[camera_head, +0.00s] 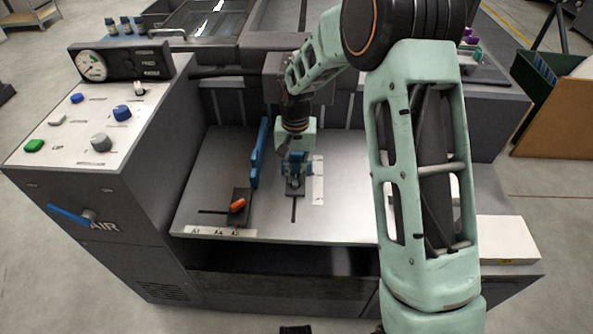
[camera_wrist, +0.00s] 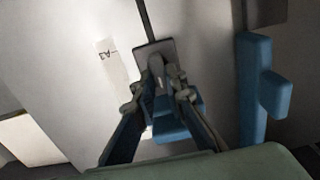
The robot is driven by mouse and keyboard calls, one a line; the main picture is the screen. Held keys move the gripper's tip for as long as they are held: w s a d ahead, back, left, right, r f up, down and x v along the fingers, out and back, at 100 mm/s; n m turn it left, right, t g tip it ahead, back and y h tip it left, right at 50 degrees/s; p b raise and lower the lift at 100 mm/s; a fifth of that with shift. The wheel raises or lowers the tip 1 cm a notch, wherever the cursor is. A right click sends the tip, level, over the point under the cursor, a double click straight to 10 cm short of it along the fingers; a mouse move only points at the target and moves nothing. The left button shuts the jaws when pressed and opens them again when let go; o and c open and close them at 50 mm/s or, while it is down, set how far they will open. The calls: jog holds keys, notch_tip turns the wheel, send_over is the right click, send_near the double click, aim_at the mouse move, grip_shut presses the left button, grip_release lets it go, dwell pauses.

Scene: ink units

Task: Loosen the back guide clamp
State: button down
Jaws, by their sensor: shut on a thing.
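The back guide clamp is a small dark plate (camera_head: 295,190) over a slot in the grey bed, with a grey handle (camera_wrist: 156,64) rising from it in the wrist view. My gripper (camera_head: 295,179) reaches down onto it from above. In the wrist view the fingers (camera_wrist: 160,86) close around the grey handle. A blue guide piece (camera_wrist: 168,122) shows behind the fingers, mostly hidden by them. How far the handle is turned cannot be told.
A tall blue side guide (camera_head: 258,152) stands just left of my gripper. An orange clamp lever (camera_head: 237,205) sits on a dark block at the bed's front left. The white control panel (camera_head: 90,130) with gauge and knobs rises at left.

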aim_at(294, 177)
jog(key=n, duration=0.2)
jog(key=n+p, duration=0.1)
jog(key=n, duration=0.1)
jog(key=shift+a+r+n, duration=0.1)
jog(key=shift+a+n, duration=0.1)
jog(key=shift+n, duration=0.1)
jog(key=shift+s+a+n+p, duration=0.1)
jog(key=shift+n+p, duration=0.6)
jog(key=shift+n, duration=1.6)
jog(key=c, duration=2)
grip_release()
jog(key=shift+o, duration=0.2)
notch_tip(294, 177, up, 12)
